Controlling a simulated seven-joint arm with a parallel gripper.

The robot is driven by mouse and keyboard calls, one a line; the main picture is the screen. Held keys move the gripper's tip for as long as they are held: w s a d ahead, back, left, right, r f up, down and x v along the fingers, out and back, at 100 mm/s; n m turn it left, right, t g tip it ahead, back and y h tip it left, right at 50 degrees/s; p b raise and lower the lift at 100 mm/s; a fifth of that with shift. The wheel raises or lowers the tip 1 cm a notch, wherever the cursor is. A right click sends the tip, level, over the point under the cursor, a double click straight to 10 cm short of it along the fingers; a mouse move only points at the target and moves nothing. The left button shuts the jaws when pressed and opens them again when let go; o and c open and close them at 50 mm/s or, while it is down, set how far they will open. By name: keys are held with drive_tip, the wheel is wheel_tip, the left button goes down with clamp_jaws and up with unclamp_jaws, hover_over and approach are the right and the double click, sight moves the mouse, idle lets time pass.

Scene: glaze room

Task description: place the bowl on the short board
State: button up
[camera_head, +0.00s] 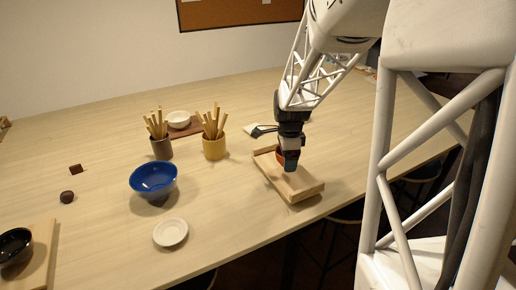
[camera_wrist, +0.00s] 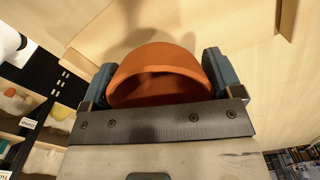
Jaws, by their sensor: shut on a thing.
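My gripper (camera_head: 290,165) is shut on a terracotta-orange bowl (camera_wrist: 160,68), with one blue-grey finger on each side of it in the wrist view. In the head view only a small reddish part of this bowl (camera_head: 280,155) shows beside the fingers. The gripper is over a thick pale wooden board (camera_head: 303,189) near the table's front edge. I cannot tell whether the bowl touches it. Another pale board (camera_head: 45,262) at the left front holds a black bowl (camera_head: 14,244). A darker reddish-brown board (camera_head: 192,129) stands at the back by a white bowl (camera_head: 178,118).
A blue bowl (camera_head: 154,179) and a small white dish (camera_head: 171,232) stand left of the gripper. Two small dark lumps lie at the left. The table is clear between the dish and the board.

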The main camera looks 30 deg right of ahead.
drive_tip(key=shift+w+d, duration=0.3)
drive_tip(key=shift+w, duration=0.35)
drive_tip(key=shift+f, duration=0.1)
drive_tip(key=shift+f, duration=1.75)
drive_tip(key=o, duration=0.8)
drive_tip(key=shift+f, duration=0.1)
wheel_tip(320, 180, up, 12)
drive_tip(key=shift+r, duration=0.15)
